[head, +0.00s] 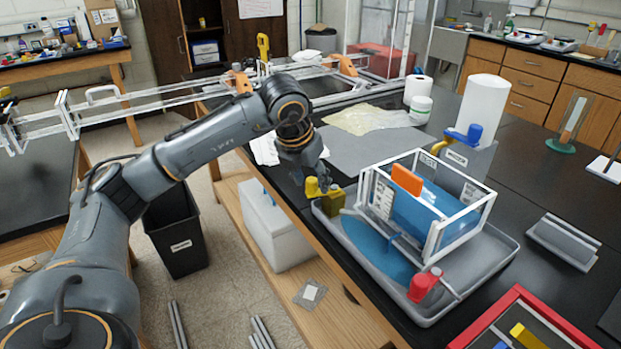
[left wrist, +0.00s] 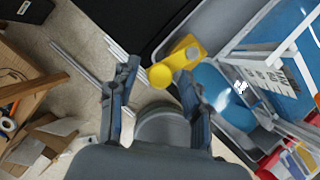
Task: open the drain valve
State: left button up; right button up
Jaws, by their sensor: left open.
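A red valve (head: 425,285) is at the tray's front edge and a blue valve (head: 465,134) is at the back. I cannot read which is the drain valve. My left gripper (head: 305,172) points down just above and left of the yellow valve. In the left wrist view its open fingers (left wrist: 158,78) straddle the line to the yellow knob (left wrist: 162,75), with nothing held. Whether they touch it is unclear. My right gripper is not in view.
A white-framed clear tank (head: 465,232) with blue liquid and an orange piece stands in the tray. A blue pool (head: 375,250) lies beside it. A white box (head: 270,230) is on the lower shelf. A red-framed tray (head: 520,295) is at front right.

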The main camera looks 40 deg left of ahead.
pick_arm(q)
jog(key=shift+r, duration=0.1)
jog(key=v, duration=1.1)
jog(key=shift+s+r, duration=0.25)
jog(key=shift+r, duration=0.1)
